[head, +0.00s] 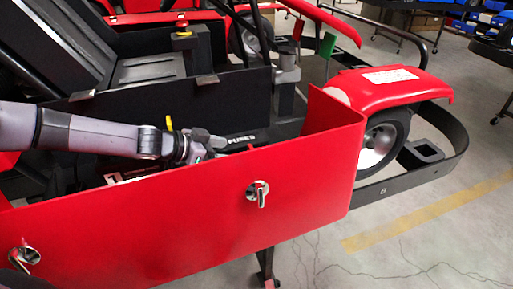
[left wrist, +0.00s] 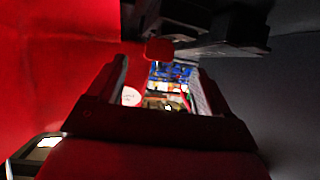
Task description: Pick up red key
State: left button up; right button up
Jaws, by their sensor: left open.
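In the left wrist view a small red key head (left wrist: 159,49) stands just beyond the fingertips, roughly centred between them. A small red bit that may be the same key shows in the head view (head: 250,147), just past the gripper. My left gripper (head: 216,146) reaches in behind the kart's red side panel (head: 300,165), and its lower part is hidden by the panel. In the left wrist view its two fingers (left wrist: 158,82) are spread apart with nothing held between them. The key's shaft is not clearly visible. My right gripper is out of view.
The red panel runs close along the near side of my left arm. A black seat (head: 148,75) and black side plate (head: 190,108) lie behind it. A yellow piece (head: 169,123) sticks up by the wrist. A wheel (head: 380,140) and black bumper (head: 450,165) stand right.

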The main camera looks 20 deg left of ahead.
pick_arm(q)
jog(key=shift+w+d+r+x, duration=0.1)
jog(key=shift+r+x, duration=0.1)
jog(key=shift+x, duration=0.8)
jog(key=shift+w+d+r+x, duration=0.1)
jog(key=shift+r+x, duration=0.1)
jog(key=shift+x, duration=0.85)
jog(key=shift+w+r+x, duration=0.1)
jog(key=shift+r+x, duration=0.1)
jog(key=shift+x, duration=0.8)
jog(key=shift+c, duration=0.4)
jog(key=c, duration=1)
